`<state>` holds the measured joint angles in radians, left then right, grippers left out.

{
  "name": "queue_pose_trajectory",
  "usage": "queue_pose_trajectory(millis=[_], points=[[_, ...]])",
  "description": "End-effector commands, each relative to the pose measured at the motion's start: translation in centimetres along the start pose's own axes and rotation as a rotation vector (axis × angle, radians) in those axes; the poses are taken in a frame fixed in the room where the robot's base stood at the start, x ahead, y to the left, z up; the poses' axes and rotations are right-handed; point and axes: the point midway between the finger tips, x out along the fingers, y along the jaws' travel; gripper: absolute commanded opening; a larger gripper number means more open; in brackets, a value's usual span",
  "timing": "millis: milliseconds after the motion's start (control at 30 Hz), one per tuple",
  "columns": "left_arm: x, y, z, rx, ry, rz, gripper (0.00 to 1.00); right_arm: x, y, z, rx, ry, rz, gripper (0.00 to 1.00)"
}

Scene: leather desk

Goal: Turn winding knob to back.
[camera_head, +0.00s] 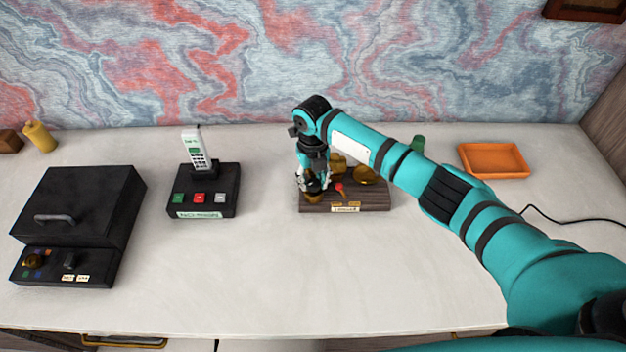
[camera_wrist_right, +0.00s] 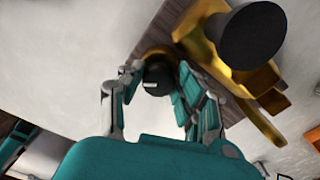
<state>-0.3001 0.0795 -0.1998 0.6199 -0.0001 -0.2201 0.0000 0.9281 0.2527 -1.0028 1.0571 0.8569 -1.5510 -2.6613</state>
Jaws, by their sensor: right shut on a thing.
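The winding knob (camera_wrist_right: 157,78) is dark and round with a pale mark, set over a brass ring at the left end of a wooden base (camera_head: 370,204). In the head view my right gripper (camera_head: 312,190) points down over the left end of that base and mostly covers the knob. In the right wrist view the right gripper (camera_wrist_right: 150,100) has its fingers on both sides of the knob, shut on it. Which way the knob's mark points relative to the base is hard to tell. My left gripper is in neither view.
On the base, a brass device (camera_head: 363,175) with a small red part (camera_head: 339,187) stands right of the gripper. A cordless phone on a black dock (camera_head: 203,190) and a black lidded box (camera_head: 75,215) stand left. An orange tray (camera_head: 493,160) lies right. The front middle is clear.

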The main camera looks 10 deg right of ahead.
Motion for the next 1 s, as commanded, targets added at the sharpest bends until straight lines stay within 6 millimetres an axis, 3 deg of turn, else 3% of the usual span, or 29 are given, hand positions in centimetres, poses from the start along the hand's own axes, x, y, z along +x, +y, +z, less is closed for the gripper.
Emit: queue_pose_trajectory(millis=[533,567,700,733,1000], points=[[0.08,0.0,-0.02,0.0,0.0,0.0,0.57,-0.22,0.0,0.17,-0.027,-0.005,0.001,0.01],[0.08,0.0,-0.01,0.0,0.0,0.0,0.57,-0.22,0.0,0.17,-0.027,-0.005,0.001,0.35],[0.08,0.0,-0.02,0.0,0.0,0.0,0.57,-0.17,0.0,0.13,-0.027,-0.004,0.0,0.53],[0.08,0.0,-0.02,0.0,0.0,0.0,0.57,-0.15,0.0,0.12,-0.027,-0.004,0.0,0.57],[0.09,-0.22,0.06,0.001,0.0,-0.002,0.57,-0.12,-0.05,0.08,-0.026,-0.002,-0.001,0.57]])
